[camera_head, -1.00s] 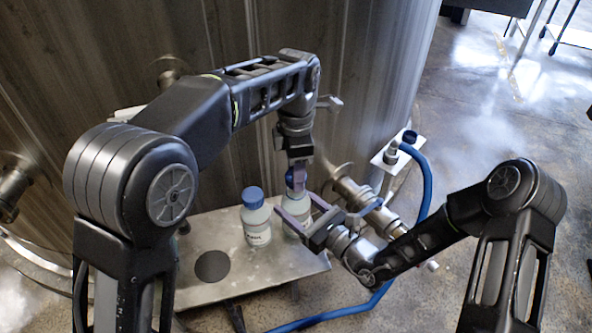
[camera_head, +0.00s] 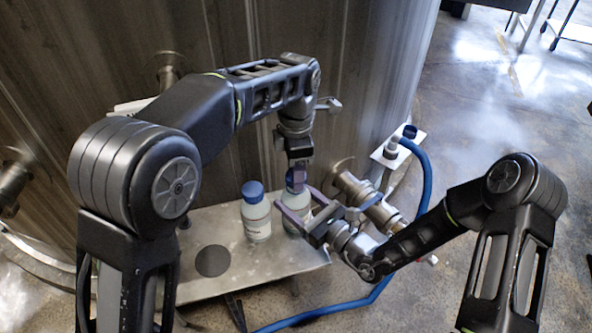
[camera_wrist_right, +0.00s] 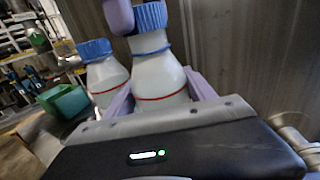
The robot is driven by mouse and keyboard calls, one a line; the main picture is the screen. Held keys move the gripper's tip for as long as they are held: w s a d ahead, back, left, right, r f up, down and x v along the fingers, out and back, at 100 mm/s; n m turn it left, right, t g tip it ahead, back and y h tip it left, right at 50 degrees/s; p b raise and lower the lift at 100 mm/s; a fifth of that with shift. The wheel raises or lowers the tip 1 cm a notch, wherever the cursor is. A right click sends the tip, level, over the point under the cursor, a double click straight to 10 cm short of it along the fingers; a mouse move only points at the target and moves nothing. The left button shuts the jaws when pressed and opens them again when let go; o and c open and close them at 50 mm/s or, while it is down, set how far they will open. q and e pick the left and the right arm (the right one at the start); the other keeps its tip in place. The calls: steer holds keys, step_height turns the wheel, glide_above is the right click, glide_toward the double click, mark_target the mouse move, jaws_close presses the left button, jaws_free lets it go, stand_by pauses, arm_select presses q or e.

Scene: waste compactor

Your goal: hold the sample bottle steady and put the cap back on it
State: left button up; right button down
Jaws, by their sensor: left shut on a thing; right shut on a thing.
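A white sample bottle (camera_head: 295,216) stands upright on the metal shelf. It also shows in the right wrist view (camera_wrist_right: 158,80) with a red line and a blue ring at its neck. My right gripper (camera_head: 293,218) is shut around its body from the right. A blue ribbed cap (camera_wrist_right: 150,17) sits at the top of the neck, with a pale band of neck between it and the blue ring. My left gripper (camera_head: 297,178) comes from above and is shut on this cap. Its purple finger partly hides the cap, so I cannot tell how far it is seated.
A second bottle with a blue cap (camera_head: 255,210) stands close on the left. The shelf (camera_head: 200,288) has a dark round disc (camera_head: 212,261) and free room at its left. A metal pipe fitting (camera_head: 365,198) and blue hose (camera_head: 425,185) are on the right; the tank wall (camera_head: 215,50) is behind.

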arm_select(q)
steer(key=shift+f, duration=0.6)
stand_by(0.3)
